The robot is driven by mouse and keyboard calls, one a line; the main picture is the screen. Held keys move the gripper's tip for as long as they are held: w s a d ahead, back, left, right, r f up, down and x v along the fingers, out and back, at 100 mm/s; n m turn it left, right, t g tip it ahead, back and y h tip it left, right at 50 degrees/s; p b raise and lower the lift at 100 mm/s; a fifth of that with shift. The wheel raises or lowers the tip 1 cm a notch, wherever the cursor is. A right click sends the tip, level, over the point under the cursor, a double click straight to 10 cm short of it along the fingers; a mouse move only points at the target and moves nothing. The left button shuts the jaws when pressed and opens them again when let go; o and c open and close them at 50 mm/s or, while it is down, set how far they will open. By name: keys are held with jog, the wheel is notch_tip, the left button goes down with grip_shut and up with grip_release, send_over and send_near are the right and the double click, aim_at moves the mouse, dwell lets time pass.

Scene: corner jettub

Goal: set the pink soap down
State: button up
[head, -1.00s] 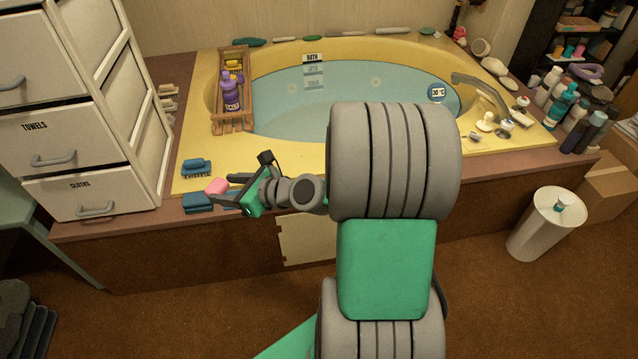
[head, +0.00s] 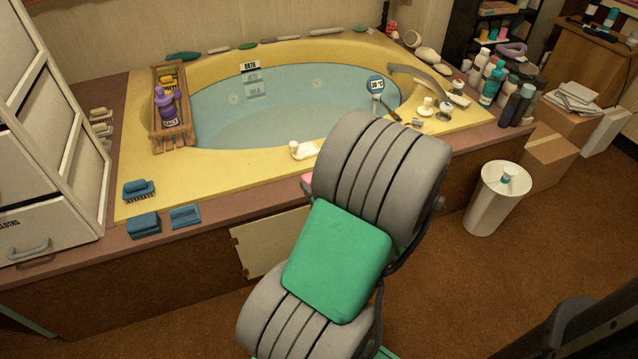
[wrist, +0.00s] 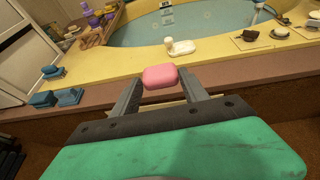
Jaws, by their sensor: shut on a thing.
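The pink soap (wrist: 160,76) is held between the two fingertips of my gripper (wrist: 160,84) in the wrist view. My gripper is shut on it, over the tub's front ledge; the exact height above the ledge is hard to tell. In the head view only a sliver of the pink soap (head: 307,179) shows, beside my arm, which hides my gripper there. A white soap dish (head: 304,152) with a pale item at its left end sits on the yellow tub rim, just beyond the pink soap. It also shows in the wrist view (wrist: 182,48).
A wooden caddy (head: 158,128) with a purple bottle stands on the tub's left side. The yellow rim (head: 220,180) between brush and dish is clear. Water fills the tub.

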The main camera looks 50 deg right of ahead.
jog(key=shift+h, duration=0.4)
jog(key=w+d+f+b, duration=0.2)
jog(key=d+f, duration=0.1)
jog(key=d, duration=0.1)
jog(key=w+d+f+b, duration=0.2)
jog(key=d+f+b, duration=0.1)
jog(key=d+f, duration=0.1)
jog(key=w+d+f+b, duration=0.2)
jog(key=w+d+f, duration=0.1)
jog(key=shift+d+f, duration=0.2)
jog(key=shift+d, duration=0.2)
notch_tip(320, 180, down, 3)
jog(key=b, duration=0.2)
jog(key=shift+w+d+f+m+b, duration=0.1)
jog(key=shift+w+d+m+b, duration=0.05)
jog(key=shift+m+b, duration=0.15)
jog(key=o, duration=1.5)
jog(key=shift+o, duration=0.2)
